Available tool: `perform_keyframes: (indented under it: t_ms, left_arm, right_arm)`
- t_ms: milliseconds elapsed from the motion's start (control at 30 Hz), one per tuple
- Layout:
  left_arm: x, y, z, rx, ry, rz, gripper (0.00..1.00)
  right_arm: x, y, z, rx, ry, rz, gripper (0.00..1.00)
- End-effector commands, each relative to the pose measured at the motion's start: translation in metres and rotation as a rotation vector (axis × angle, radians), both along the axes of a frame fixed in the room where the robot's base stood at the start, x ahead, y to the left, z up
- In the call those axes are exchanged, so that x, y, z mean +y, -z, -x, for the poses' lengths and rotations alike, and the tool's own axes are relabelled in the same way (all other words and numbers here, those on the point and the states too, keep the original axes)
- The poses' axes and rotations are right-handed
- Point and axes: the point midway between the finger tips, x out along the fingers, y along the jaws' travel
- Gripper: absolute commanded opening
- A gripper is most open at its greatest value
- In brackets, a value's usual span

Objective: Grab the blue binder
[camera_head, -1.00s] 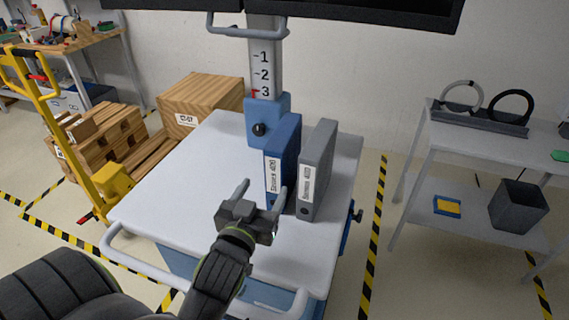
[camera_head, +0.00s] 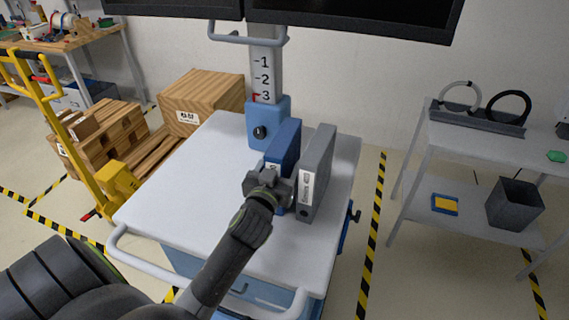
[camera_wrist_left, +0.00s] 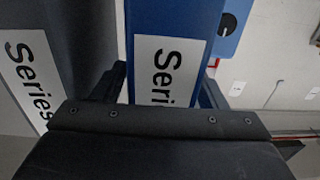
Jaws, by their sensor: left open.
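The blue binder (camera_head: 284,143) stands upright on the white cart top (camera_head: 190,190), beside a grey binder (camera_head: 318,165) to its right. My left gripper (camera_head: 274,180) is at the blue binder's spine and hides much of it in the head view. In the left wrist view the blue binder (camera_wrist_left: 172,25) with its white label lies between the two open fingers (camera_wrist_left: 165,85). One finger is in the gap between the blue and grey binders; the other is on the blue binder's outer side. I cannot tell whether the fingers touch it. My right gripper is not in view.
A blue-and-grey column (camera_head: 267,120) rises behind the binders, with dark monitors (camera_head: 355,15) above. The cart's left top is clear. A grey shelf (camera_head: 470,140) stands at right; wooden crates (camera_head: 200,103) and a yellow pallet jack (camera_head: 118,183) stand at left.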

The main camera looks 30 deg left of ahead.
Motion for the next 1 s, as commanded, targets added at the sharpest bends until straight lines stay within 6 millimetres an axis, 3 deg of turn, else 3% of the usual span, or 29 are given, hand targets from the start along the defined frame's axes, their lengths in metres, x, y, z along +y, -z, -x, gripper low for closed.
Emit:
perform_keyframes:
  t_ms: [233,733,1000]
  left_arm:
    - [0.0005,0.0004,-0.0013,0.000,0.000,0.000,0.66]
    - [0.0004,0.0003,-0.0010,0.000,0.000,0.000,0.01]
    - [-0.0002,-0.0025,-0.0013,-0.006,0.002,-0.002,0.00]
  right_arm:
    - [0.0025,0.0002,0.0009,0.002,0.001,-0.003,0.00]
    - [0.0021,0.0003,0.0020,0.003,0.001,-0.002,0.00]
    - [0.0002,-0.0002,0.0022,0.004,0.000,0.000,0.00]
